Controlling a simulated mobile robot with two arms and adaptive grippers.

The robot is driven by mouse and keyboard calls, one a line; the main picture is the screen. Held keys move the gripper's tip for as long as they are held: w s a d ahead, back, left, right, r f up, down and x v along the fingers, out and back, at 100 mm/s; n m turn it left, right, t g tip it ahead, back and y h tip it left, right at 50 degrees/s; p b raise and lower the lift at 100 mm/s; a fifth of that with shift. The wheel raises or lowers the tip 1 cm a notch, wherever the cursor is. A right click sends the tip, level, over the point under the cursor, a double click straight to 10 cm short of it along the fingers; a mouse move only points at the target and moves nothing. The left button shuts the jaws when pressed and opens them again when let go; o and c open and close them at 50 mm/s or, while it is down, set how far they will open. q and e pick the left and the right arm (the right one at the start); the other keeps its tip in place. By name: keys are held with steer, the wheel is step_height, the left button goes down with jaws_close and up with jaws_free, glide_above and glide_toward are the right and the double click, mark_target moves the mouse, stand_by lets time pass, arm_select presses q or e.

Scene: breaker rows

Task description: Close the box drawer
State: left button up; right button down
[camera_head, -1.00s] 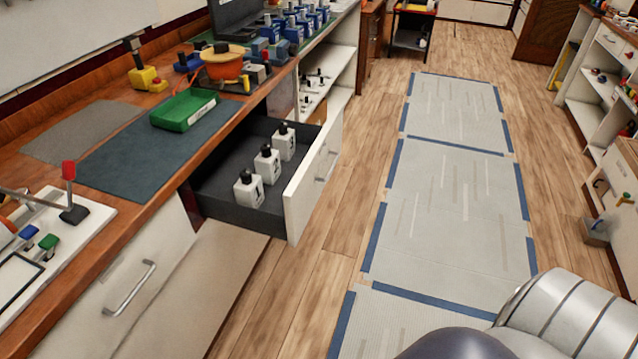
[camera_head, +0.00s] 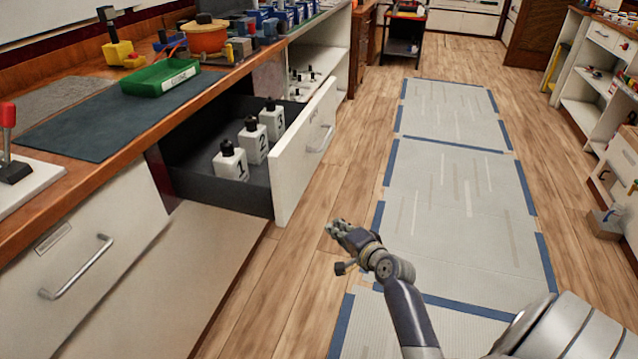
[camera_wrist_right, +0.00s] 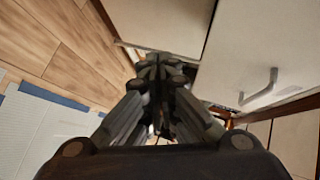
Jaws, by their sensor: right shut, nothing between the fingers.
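The drawer (camera_head: 300,165) stands pulled out from under the wooden counter. Its white front has a metal handle (camera_head: 321,139). Several white bottles with black caps, numbered, stand upright in its dark interior (camera_head: 190,180). My right gripper (camera_head: 338,230) is shut and empty, over the floor to the right of and below the drawer front, apart from it in the head view. In the right wrist view the closed fingers (camera_wrist_right: 162,68) point toward white cabinet panels, one with a handle (camera_wrist_right: 259,89); I cannot tell which panel that is. My left gripper is not in view.
The counter (camera_head: 115,165) runs along the left and holds a green tray (camera_head: 160,78), an orange pot (camera_head: 205,38) and a dark mat. A closed drawer with a handle (camera_head: 75,268) is nearer. The floor between the drawer and the grey mats (camera_head: 455,190) is clear.

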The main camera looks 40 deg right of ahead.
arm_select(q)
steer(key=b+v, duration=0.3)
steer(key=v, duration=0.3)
arm_select(e)
steer(key=s+d+r+m+t+h, duration=0.1)
steer(key=d+r+m+t, duration=0.25)
steer(key=r, duration=0.85)
steer(key=b, duration=0.2)
glide_toward(309, 156)
steer(key=d, duration=0.3)
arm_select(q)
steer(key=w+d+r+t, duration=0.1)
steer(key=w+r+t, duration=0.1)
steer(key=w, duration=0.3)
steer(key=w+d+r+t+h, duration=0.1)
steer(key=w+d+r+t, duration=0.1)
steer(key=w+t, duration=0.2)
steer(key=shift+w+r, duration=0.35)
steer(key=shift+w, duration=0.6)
arm_select(e)
steer(key=shift+n, duration=0.35)
steer(key=shift+w+a, duration=0.35)
steer(key=shift+w, duration=0.45)
steer(key=shift+w+a, duration=0.3)
steer(key=shift+w, duration=0.5)
steer(key=shift+w+a, duration=0.35)
steer(key=shift+w, duration=0.4)
steer(key=shift+w+a, duration=0.1)
